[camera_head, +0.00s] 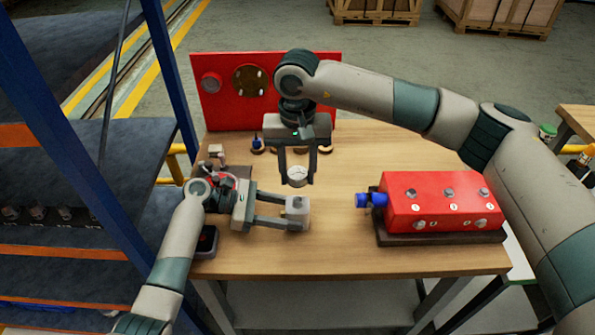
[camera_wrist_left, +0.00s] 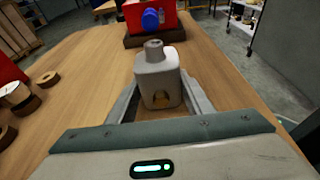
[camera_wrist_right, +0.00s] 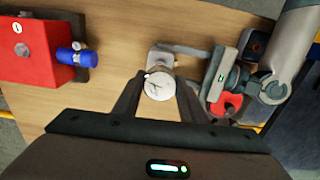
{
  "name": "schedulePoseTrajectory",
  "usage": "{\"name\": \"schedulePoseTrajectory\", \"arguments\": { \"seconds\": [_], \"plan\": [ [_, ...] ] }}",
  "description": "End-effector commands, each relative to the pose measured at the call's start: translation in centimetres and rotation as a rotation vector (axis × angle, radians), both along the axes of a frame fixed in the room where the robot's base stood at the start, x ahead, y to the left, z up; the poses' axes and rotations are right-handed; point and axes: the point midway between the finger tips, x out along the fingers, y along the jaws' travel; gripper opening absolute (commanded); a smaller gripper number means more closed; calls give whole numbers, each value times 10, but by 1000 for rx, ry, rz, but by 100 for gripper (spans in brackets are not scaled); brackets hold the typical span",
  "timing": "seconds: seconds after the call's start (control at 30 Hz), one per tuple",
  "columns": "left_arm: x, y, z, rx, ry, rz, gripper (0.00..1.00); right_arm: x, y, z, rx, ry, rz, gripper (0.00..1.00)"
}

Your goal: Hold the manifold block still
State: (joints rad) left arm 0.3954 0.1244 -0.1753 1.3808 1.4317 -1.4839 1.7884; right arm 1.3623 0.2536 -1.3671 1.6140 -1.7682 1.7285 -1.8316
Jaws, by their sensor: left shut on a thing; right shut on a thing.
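A small grey block with a round neck on top, which I take as the manifold block (camera_head: 297,206), is held just above or on the wooden table; I cannot tell which. My left gripper (camera_head: 296,214) is shut on it from the left. The left wrist view shows the block (camera_wrist_left: 158,80) upright between the fingers, with a brass-coloured port low on its near face. My right gripper (camera_head: 297,182) is shut on a round white-faced gauge (camera_head: 297,173). The right wrist view shows the gauge (camera_wrist_right: 159,86) partly overlapping the block (camera_wrist_right: 160,58); contact cannot be told.
A red box (camera_head: 440,200) with numbered fittings and a blue knob (camera_head: 372,199) sits on a dark base at the right. A red panel (camera_head: 225,90) stands at the back. Several small round parts lie before it. A blue-framed shelf (camera_head: 110,180) borders the left. The middle table is clear.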

Motion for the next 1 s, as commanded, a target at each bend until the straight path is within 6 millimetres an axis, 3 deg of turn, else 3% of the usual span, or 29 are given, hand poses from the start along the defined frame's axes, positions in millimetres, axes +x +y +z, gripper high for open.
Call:
{"name": "schedulePoseTrajectory", "arguments": {
  "seconds": [0.67, 1.0],
  "plan": [
    [0, 0, 0, 0, 0, 0, 8, 0, 0, -1, 0, 0, 0, 6],
    [0, 0, 0, 0, 0, 0, 8, 0, 0, -15, -1, 1, 7, 6]
  ]
}}
